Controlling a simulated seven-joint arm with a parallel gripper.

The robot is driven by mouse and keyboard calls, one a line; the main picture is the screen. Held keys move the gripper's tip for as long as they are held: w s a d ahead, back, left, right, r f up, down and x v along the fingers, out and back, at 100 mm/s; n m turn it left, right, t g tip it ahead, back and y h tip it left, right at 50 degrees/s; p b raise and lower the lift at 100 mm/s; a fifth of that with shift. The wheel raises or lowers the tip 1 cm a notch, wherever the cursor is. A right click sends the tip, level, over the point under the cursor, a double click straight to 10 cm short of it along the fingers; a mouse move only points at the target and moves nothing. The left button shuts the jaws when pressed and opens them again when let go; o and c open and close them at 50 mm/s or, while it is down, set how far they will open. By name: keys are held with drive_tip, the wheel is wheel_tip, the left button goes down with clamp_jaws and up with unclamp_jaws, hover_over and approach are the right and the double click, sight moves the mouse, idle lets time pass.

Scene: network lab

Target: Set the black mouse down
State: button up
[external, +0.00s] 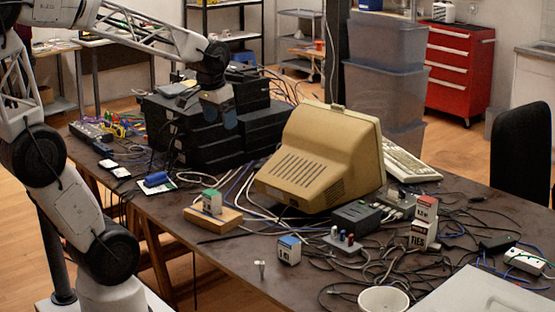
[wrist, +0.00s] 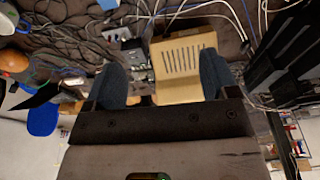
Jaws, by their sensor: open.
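My gripper (external: 221,112) hangs over the stack of black equipment boxes (external: 193,152) at the back left of the table. In the wrist view its two dark blue-grey fingers (wrist: 161,64) are wide apart, with nothing held between them. I cannot pick out the black mouse for certain in either view. A small dark item (external: 102,149) lies at the table's left side, too small to identify.
A beige monitor (external: 312,160) stands mid-table, and it shows beyond the fingers in the wrist view (wrist: 178,62). Cables, a wooden block (external: 213,216), small cartons (external: 289,250) and a white cup (external: 383,300) crowd the front. Bare tabletop shows at front left (external: 225,262).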

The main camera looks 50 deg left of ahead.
drive_tip(key=s+d+f, duration=0.3)
drive_tip(key=s, duration=0.8)
drive_tip(key=shift+s, duration=0.15)
idle(0.8)
